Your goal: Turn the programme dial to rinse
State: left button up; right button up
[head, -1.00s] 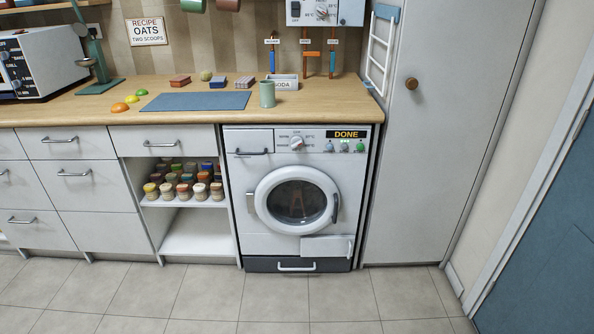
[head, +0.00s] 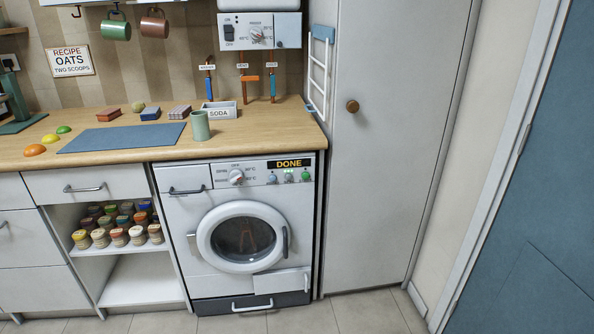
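The white washing machine (head: 176,235) stands under the right end of the worktop. Its programme dial (head: 236,177) is a round pale knob on the front panel, with small labels around it, including one above and some at each side. Its exact pointing is too small to tell. The display (head: 289,164) reads DONE, with several coloured buttons below it. The round door (head: 243,237) looks shut, and something brownish shows behind its glass. Neither of my grippers is in view.
A green cup (head: 200,126), a SODA box (head: 219,111) and a blue mat (head: 122,137) are on the worktop (head: 262,135). A tall cupboard (head: 385,150) stands right of the machine. An open shelf with jars (head: 118,236) is on its left. Floor in front looks clear.

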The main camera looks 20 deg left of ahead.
aim_at(236, 176)
jog(key=z, duration=0.1)
jog(key=i, duration=0.95)
jog(key=u, duration=0.8)
jog(key=i, duration=0.35)
jog(key=u, duration=0.3)
